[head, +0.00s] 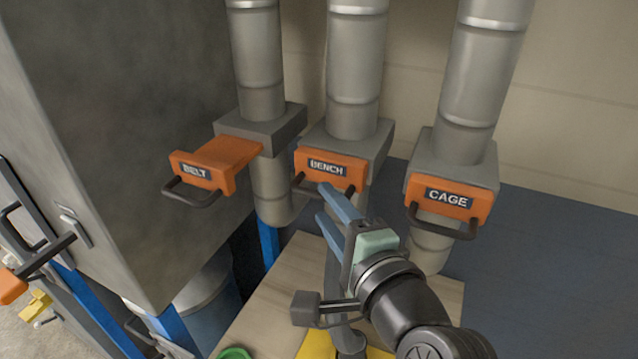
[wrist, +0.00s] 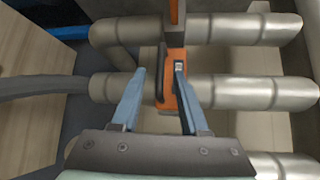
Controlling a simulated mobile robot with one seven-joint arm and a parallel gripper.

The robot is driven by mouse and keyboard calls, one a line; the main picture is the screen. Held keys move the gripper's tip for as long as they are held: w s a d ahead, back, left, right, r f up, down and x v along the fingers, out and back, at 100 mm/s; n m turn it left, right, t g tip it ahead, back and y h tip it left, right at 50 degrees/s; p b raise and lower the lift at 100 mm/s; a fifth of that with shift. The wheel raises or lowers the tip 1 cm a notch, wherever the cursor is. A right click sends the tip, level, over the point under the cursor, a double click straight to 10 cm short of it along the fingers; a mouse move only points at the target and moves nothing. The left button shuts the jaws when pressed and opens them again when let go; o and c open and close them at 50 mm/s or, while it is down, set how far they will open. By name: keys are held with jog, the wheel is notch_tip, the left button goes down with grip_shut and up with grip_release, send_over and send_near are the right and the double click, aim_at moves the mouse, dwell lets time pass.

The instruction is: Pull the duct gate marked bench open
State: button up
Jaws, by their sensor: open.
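The bench gate (head: 330,166) is an orange plate labelled BENCH with a dark bar handle (head: 308,188), on the middle grey duct. Its plate sits close against the grey housing, with no orange slide showing behind it. My gripper (head: 324,202) has blue fingers, open and empty, right at this handle. In the wrist view the handle (wrist: 160,78) appears between my gripper's fingertips (wrist: 160,68), with the right finger overlapping the orange plate (wrist: 171,98). Contact cannot be told. My fingers hide part of the handle in the head view.
The belt gate (head: 196,171) at left stands out from its housing with orange slide showing. The cage gate (head: 447,196) at right sits close to its housing. A large grey cabinet (head: 110,120) fills the left. A wooden top (head: 283,290) lies below the ducts.

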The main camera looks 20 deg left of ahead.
aim_at(321, 199)
jog(key=shift+p+x, duration=0.45)
jog(key=shift+x, duration=1.75)
jog(key=shift+c, duration=0.2)
grip_shut()
